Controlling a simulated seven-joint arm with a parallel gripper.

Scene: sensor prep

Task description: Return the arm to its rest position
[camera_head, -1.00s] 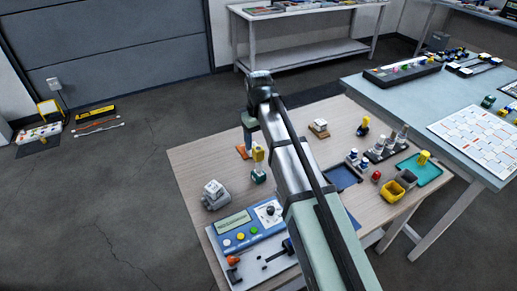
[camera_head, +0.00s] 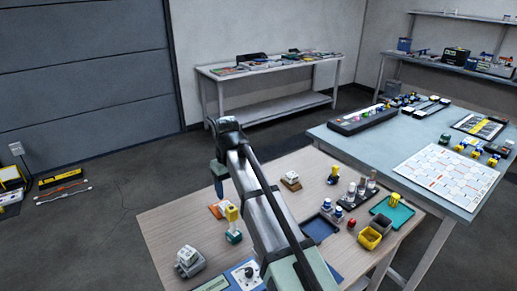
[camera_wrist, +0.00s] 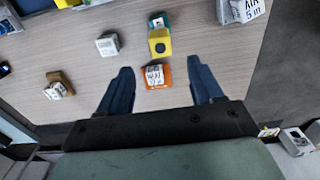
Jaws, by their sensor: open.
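My arm reaches over the wooden table (camera_head: 165,230) in the head view, bent at the top with the gripper (camera_head: 218,180) hanging down, partly hidden. In the wrist view my gripper (camera_wrist: 161,78) shows two dark blue fingers spread wide apart with nothing held. An orange piece with a white label (camera_wrist: 157,73) shows between the fingertips, apart from both; it seems to lie on the table below. A yellow-topped item with a teal base (camera_wrist: 160,40) stands just beyond it, and also shows in the head view (camera_head: 232,222).
A grey-white block (camera_head: 188,260) stands near the table's left front. A small white-and-brown item (camera_head: 291,180), a dark rack of bottles (camera_head: 357,196), a yellow bin (camera_head: 370,238) and a teal tray (camera_head: 394,213) stand to the right. A blue-grey table (camera_head: 350,147) adjoins behind.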

